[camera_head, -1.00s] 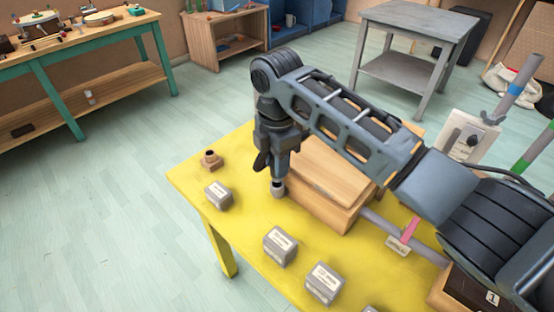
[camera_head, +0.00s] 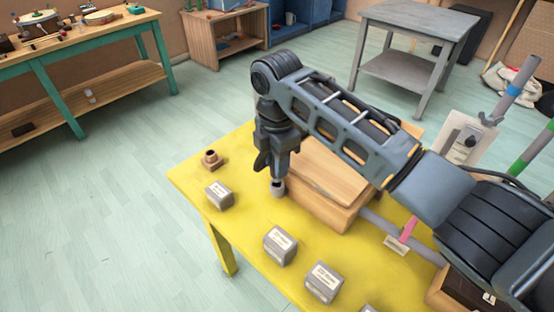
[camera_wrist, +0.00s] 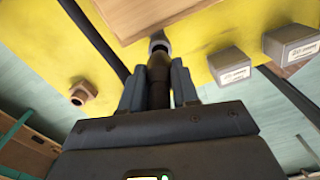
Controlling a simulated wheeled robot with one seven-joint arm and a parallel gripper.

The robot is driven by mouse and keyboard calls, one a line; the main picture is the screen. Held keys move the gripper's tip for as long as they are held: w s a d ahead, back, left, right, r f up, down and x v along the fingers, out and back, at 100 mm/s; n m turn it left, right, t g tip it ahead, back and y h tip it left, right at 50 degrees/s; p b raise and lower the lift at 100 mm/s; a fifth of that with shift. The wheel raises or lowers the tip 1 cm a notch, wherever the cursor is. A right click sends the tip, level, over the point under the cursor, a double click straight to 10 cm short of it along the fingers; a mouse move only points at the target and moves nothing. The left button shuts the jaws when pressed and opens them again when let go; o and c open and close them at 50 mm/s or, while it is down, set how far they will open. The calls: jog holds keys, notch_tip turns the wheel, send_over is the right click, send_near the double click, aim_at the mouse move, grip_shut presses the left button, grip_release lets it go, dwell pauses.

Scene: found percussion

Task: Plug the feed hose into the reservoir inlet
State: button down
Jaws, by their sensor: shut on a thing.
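My gripper (camera_head: 278,174) points down over the yellow table, close to the left side of the wooden box. In the wrist view, its fingers (camera_wrist: 159,82) are shut on a dark cylindrical piece, which looks like the end of the feed hose (camera_wrist: 158,64). A grey round fitting with a dark opening (camera_wrist: 159,43) is at the tip of that piece; it also shows under the gripper in the head view (camera_head: 278,188). I cannot tell whether they are joined. A small brown socket with a round opening (camera_head: 211,158) stands apart, near the table's far left corner. I cannot tell which fitting is the reservoir inlet.
The wooden box (camera_head: 322,190) stands beside the gripper. Several grey labelled blocks (camera_head: 279,246) lie along the front of the yellow table (camera_head: 240,228). A grey pipe (camera_head: 379,224) with a pink band (camera_head: 408,229) runs to the right of the box. The table's left part is mostly clear.

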jog(key=shift+f+b, duration=0.7)
jog(key=shift+f, duration=0.95)
jog(key=c, duration=0.8)
grip_release()
jog(key=shift+o, duration=0.2)
jog(key=shift+r, duration=0.1)
notch_tip(320, 180, up, 8)
jog(key=shift+f+b, duration=0.2)
jog(key=shift+b, duration=0.1)
